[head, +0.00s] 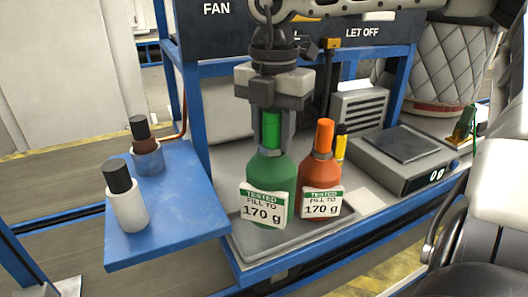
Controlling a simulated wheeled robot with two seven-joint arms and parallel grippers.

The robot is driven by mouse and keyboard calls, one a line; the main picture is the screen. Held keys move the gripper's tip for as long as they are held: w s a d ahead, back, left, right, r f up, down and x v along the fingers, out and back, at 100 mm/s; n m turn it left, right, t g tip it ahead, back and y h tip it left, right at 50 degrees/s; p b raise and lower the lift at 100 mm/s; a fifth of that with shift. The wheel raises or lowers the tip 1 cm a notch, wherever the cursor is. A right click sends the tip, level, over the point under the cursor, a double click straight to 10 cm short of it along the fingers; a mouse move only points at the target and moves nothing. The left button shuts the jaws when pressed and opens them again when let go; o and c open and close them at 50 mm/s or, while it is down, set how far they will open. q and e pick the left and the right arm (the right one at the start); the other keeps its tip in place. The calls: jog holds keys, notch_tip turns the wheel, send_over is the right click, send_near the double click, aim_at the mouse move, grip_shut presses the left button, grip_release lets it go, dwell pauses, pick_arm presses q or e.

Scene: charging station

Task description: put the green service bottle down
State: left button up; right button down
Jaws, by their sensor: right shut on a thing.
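The green service bottle (272,172) stands upright over the grey tray (250,238) in the middle of the head view. Its label reads "TESTED FILL TO 170 g". My right gripper (272,128) comes from above and is shut on the bottle's neck. The bottle's base is low over the tray, and I cannot tell whether it touches. An orange bottle (321,170) with a similar label stands close on the right. My left gripper is not in view.
A blue shelf (180,215) at the left holds a white bottle (128,205) and a dark-capped bottle (147,155). A scale (405,160) reading 0 g stands at the right. A yellow item (341,145) is behind the orange bottle. Blue posts frame the bench.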

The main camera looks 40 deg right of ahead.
aim_at(263, 155)
jog(key=shift+w+a+f, duration=0.2)
jog(key=shift+w+f, duration=0.5)
jog(key=shift+f, duration=0.15)
jog(key=shift+w+f, duration=0.1)
jog(key=shift+f, duration=1.6)
jog(key=c, duration=1.4)
grip_release()
jog(key=shift+f+b, duration=0.15)
jog(key=shift+b, duration=0.2)
jog(key=o, duration=0.5)
jog(key=shift+c, duration=0.2)
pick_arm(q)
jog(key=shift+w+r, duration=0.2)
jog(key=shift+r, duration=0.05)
